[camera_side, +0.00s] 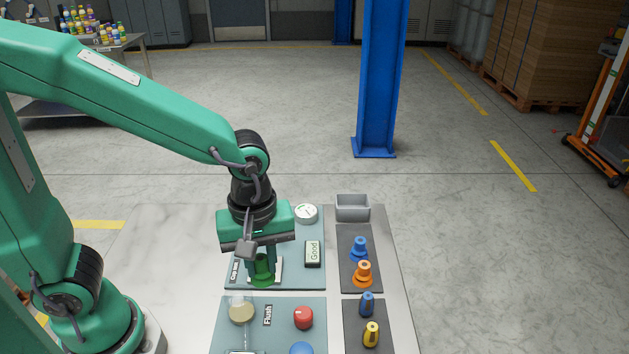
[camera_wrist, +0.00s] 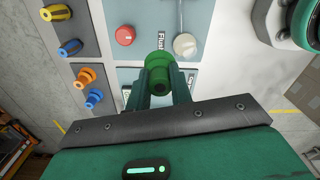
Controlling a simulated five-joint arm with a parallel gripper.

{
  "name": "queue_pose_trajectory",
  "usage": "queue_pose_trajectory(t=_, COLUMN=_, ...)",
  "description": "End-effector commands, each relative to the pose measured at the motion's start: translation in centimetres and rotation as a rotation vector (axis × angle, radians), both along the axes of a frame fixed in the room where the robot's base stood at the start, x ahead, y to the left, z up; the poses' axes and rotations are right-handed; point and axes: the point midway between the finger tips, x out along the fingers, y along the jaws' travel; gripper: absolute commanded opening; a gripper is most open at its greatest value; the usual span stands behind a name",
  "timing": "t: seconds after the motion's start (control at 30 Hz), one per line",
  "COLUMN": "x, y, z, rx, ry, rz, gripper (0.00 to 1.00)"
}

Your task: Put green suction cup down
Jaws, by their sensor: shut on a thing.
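The green suction cup (camera_side: 263,280) is between the fingers of my gripper (camera_side: 261,266), which is shut on it. In the side view the cup is low over a white plate on the upper teal panel (camera_side: 288,280); I cannot tell whether it touches. In the wrist view the green cup (camera_wrist: 158,66) shows at the ends of my gripper (camera_wrist: 160,88), its round end facing away from the palm. A blue suction cup (camera_side: 358,250) and an orange suction cup (camera_side: 363,275) stand on a dark mat (camera_side: 347,234) to the right.
The lower panel has a red button (camera_side: 303,317) and a tan knob (camera_side: 241,312). Blue (camera_side: 367,304) and yellow (camera_side: 371,335) nozzles stand at right, below a grey bin (camera_side: 352,213).

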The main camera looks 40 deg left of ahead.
Motion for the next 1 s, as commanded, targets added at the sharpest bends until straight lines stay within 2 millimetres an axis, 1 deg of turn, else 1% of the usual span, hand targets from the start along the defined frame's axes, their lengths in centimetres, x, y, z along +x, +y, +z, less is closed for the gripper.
queue_pose_trajectory(t=0.17, x=0.9, y=-0.3, z=0.2, rx=0.000, ry=0.000, rz=0.000, gripper=0.00)
queue_pose_trajectory(t=0.27, x=2.0, y=-0.7, z=0.4, rx=0.001, ry=0.001, rz=0.000, gripper=0.00)
queue_pose_trajectory(t=0.37, x=3.5, y=-1.2, z=0.6, rx=0.001, ry=0.001, rz=0.001, gripper=0.00)
queue_pose_trajectory(t=0.57, x=7.6, y=-2.4, z=0.9, rx=0.001, ry=0.002, rz=0.001, gripper=0.00)
queue_pose_trajectory(t=0.7, x=10.6, y=-3.3, z=1.0, rx=0.001, ry=0.001, rz=0.001, gripper=0.00)
queue_pose_trajectory(t=1.0, x=16.9, y=-4.7, z=0.3, rx=0.001, ry=0.001, rz=0.001, gripper=0.00)
